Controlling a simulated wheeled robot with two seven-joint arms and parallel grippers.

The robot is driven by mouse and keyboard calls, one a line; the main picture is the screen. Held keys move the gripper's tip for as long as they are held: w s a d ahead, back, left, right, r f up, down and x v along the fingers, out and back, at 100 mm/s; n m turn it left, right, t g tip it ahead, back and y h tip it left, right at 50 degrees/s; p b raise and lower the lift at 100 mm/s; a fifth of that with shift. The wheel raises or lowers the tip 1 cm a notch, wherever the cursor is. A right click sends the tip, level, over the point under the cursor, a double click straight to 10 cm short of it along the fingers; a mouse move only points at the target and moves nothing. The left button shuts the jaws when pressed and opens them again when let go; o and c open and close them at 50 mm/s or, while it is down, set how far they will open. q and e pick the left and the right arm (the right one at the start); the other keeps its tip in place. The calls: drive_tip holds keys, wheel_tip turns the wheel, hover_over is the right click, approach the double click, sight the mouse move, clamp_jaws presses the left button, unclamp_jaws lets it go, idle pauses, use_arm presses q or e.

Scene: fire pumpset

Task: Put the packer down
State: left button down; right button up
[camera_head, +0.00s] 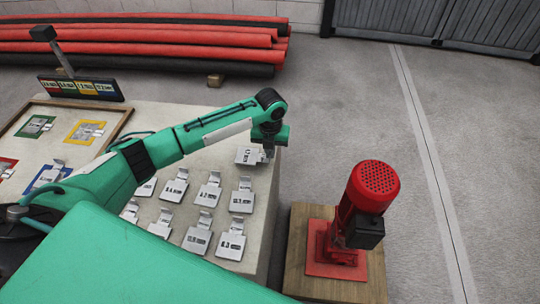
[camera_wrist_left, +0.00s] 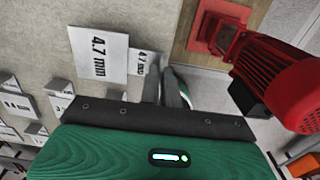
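The packer (camera_head: 249,155) is a flat pale metal plate marked 4.7 mm. It is at the far right corner of the pale table (camera_head: 262,195). My left gripper (camera_head: 268,149) points down at its right end. In the left wrist view the packer (camera_wrist_left: 99,53) shows large and close, just beyond the fingers (camera_wrist_left: 165,90). The fingers are close together and appear shut on its end, though the contact is partly hidden. I cannot tell whether the plate touches the tabletop. My right gripper is not in view.
Several other labelled packers (camera_head: 243,195) lie in rows on the table. A framed board with coloured squares (camera_head: 85,131) is at the left. A red pump motor (camera_head: 370,190) stands on a wooden base (camera_head: 305,288) at the right. Red and black pipes (camera_head: 150,48) lie behind.

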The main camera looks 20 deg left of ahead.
use_arm(q)
wheel_tip(320, 180, down, 3)
drive_tip(key=shift+r, duration=0.2)
drive_tip(key=shift+f, duration=0.2)
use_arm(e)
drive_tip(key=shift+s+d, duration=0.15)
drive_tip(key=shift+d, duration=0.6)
